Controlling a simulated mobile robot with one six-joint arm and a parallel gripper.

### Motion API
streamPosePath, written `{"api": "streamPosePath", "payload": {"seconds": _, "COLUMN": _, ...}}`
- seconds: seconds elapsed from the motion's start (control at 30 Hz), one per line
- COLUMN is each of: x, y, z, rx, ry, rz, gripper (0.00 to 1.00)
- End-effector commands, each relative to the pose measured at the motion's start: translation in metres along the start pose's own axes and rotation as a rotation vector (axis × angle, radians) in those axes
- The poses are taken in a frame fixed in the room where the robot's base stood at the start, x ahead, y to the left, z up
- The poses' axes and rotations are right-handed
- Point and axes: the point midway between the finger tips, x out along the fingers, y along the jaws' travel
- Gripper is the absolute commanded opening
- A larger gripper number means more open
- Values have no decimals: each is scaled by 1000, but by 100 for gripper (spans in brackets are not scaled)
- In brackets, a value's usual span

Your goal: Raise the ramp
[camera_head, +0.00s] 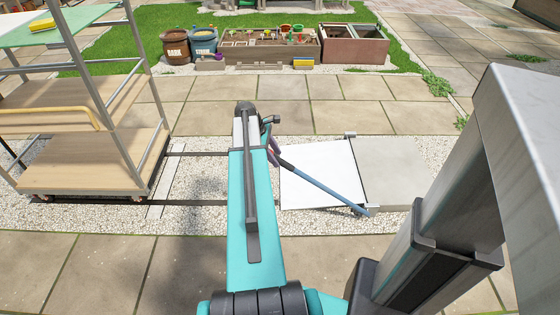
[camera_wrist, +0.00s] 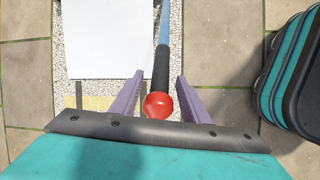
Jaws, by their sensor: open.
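The white ramp (camera_head: 322,175) lies low over the gravel, its right edge against a grey slab; it also shows in the wrist view (camera_wrist: 108,40). A blue lever (camera_head: 325,188) runs from the ramp's near right corner up and left toward my gripper (camera_head: 273,150). In the wrist view the lever has a black grip (camera_wrist: 161,68) and a red ball end (camera_wrist: 158,106). My gripper (camera_wrist: 160,76) is open, with its purple fingers on either side of the grip and ball. Gaps show on both sides; the grip is not clamped.
A wheeled cart (camera_head: 85,165) with wooden shelves stands at the left on gravel. The grey slab (camera_head: 390,170) is right of the ramp. Pots and planter boxes (camera_head: 270,52) stand at the back by grass. The paving between is clear.

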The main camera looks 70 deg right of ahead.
Motion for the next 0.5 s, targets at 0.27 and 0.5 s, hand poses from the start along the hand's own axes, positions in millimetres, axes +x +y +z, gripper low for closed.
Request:
{"api": "streamPosePath", "payload": {"seconds": 0.27, "x": 33, "y": 0, "z": 0, "rx": 0, "ry": 0, "rz": -1, "gripper": 42}}
{"api": "streamPosePath", "payload": {"seconds": 0.5, "x": 41, "y": 0, "z": 0, "rx": 0, "ry": 0, "rz": 1, "gripper": 42}}
